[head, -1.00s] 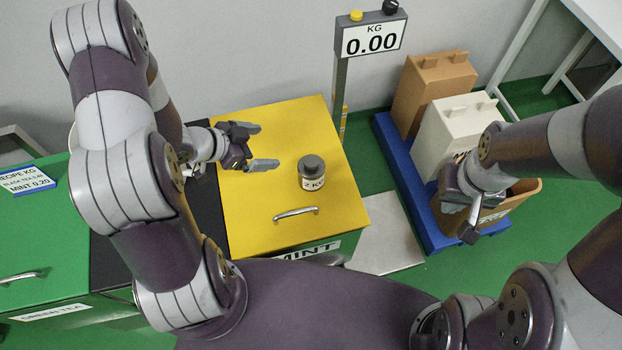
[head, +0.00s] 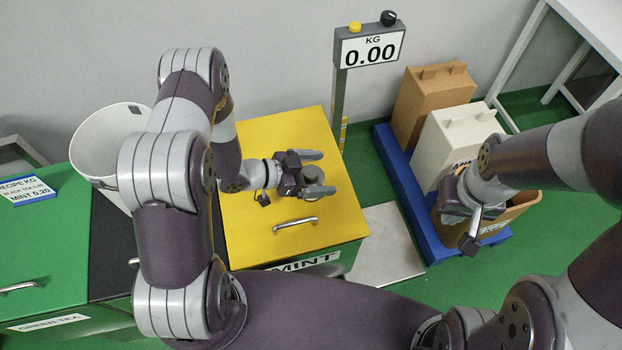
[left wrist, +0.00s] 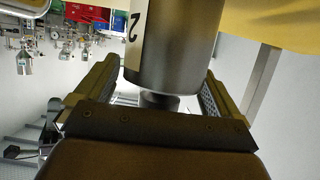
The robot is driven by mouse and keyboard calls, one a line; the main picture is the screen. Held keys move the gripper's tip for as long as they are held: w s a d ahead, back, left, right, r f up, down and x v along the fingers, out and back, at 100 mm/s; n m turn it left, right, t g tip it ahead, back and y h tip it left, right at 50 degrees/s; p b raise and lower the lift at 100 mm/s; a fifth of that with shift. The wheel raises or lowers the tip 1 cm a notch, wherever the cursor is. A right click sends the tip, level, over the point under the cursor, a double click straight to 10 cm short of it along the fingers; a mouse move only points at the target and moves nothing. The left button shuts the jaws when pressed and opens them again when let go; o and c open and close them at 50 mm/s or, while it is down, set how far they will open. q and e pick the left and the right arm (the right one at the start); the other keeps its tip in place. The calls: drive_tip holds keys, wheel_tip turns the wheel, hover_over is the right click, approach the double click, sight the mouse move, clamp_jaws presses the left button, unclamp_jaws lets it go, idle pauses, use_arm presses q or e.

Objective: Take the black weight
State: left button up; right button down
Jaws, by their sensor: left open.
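The black weight (head: 313,174) stands on the yellow lid of the mint bin (head: 260,150), partly hidden by my left gripper. My left gripper (head: 322,173) is open, with one finger on each side of the weight. In the left wrist view the weight's dark body (left wrist: 175,50) and narrower knob (left wrist: 160,101) lie between the two fingers, with gaps on both sides. A pale label with a "2" shows on it. My right gripper (head: 466,224) is over the open brown box at the right; its jaws are not clear.
A scale display (head: 370,46) reading 0.00 stands on a post behind the mint bin. A blue pallet (head: 411,203) with boxes is to the right. A white bucket (head: 100,140) and green bins are at left. The yellow lid's front part is clear.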

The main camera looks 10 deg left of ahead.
use_arm(q)
clamp_jaws()
drive_tip(key=shift+w+r, duration=0.1)
drive_tip(key=shift+r, duration=0.05)
drive_tip(key=shift+r, duration=0.1)
